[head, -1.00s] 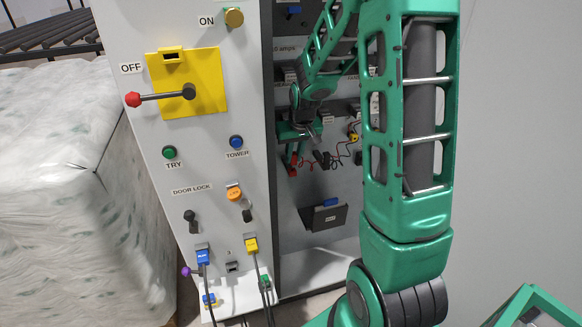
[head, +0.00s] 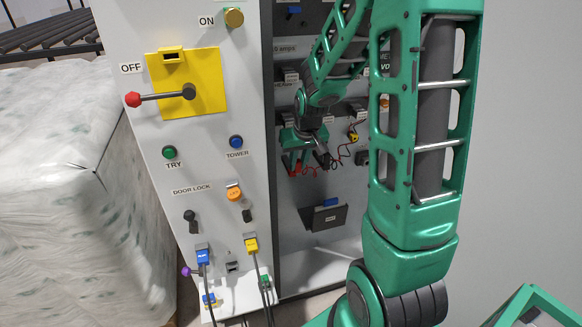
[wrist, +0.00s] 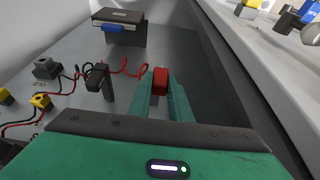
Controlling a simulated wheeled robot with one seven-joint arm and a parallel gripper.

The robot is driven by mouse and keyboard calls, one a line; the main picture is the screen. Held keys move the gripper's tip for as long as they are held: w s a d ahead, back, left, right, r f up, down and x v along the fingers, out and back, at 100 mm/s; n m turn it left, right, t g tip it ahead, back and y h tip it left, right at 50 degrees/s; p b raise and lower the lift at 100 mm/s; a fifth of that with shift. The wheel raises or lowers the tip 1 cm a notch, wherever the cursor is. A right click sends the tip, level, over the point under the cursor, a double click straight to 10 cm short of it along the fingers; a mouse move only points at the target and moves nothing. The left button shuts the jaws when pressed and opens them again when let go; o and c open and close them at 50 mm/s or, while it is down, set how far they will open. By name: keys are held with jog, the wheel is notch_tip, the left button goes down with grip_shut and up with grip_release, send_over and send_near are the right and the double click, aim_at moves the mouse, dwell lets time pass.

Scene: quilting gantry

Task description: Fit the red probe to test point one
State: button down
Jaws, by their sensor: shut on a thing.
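The red probe (wrist: 160,80) is pinched between the two green fingers of my gripper (wrist: 160,92) in the wrist view. Its top shows at the fingertips; its lower part is hidden. In the head view my gripper (head: 297,160) is inside the open cabinet, in front of the grey back panel. A red lead (wrist: 130,70) runs from beside the probe towards the left. I cannot make out which fitting is test point one.
A black probe (wrist: 97,76) stands just left of my gripper, with black and yellow plugs (wrist: 41,101) further left. A black box with a blue tab (wrist: 118,22) lies beyond. The cabinet's control face (head: 205,150) stands left of the opening.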

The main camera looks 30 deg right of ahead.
jog(key=shift+s+a, duration=0.2)
jog(key=shift+s, duration=0.45)
jog(key=shift+s+a, duration=0.15)
jog(key=shift+s, duration=0.45)
dwell(0.8)
